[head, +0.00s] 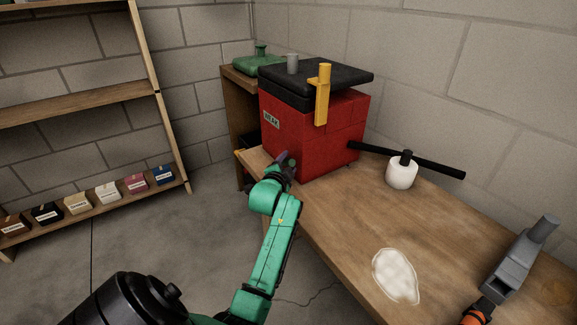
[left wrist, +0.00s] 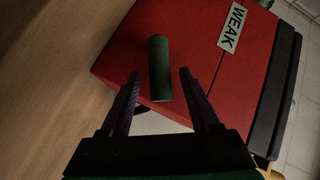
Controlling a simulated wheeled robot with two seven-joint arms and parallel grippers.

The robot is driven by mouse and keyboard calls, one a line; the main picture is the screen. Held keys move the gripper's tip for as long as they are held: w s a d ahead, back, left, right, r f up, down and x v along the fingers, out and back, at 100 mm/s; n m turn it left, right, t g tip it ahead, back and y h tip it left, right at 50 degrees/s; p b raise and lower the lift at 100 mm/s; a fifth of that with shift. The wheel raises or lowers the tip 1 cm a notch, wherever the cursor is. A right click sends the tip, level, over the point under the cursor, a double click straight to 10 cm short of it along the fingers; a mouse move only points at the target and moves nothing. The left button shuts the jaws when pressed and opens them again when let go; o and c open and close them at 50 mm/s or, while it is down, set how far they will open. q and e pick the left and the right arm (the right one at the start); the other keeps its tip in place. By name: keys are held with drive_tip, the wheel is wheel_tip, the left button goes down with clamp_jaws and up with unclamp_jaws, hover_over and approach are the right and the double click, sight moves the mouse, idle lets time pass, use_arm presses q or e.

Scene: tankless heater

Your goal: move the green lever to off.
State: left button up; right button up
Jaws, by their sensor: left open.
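The red heater box (head: 312,130) stands on the wooden bench with a black lid and a label that reads WEAK (left wrist: 232,27) in the left wrist view. The green lever (left wrist: 158,52) is a short dark green cylinder on the red face, below that label. My left gripper (head: 284,163) is at the lower left of the box in the head view, and it hides the lever there. In the left wrist view this gripper (left wrist: 160,72) is open. Its fingers lie on either side of the lever, with a gap on both sides.
A yellow lever (head: 323,95) stands upright on the box. A white patch (head: 396,275) and grey object (head: 515,262) are on the bench (head: 345,225). Shelves (head: 75,95) stand left; floor between is clear.

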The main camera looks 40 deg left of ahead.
use_arm(q)
drive_tip(key=shift+w+a+f, duration=0.1)
drive_tip(key=shift+w+a, duration=0.1)
drive_tip(key=shift+w, duration=0.15)
clamp_jaws()
idle(1.2)
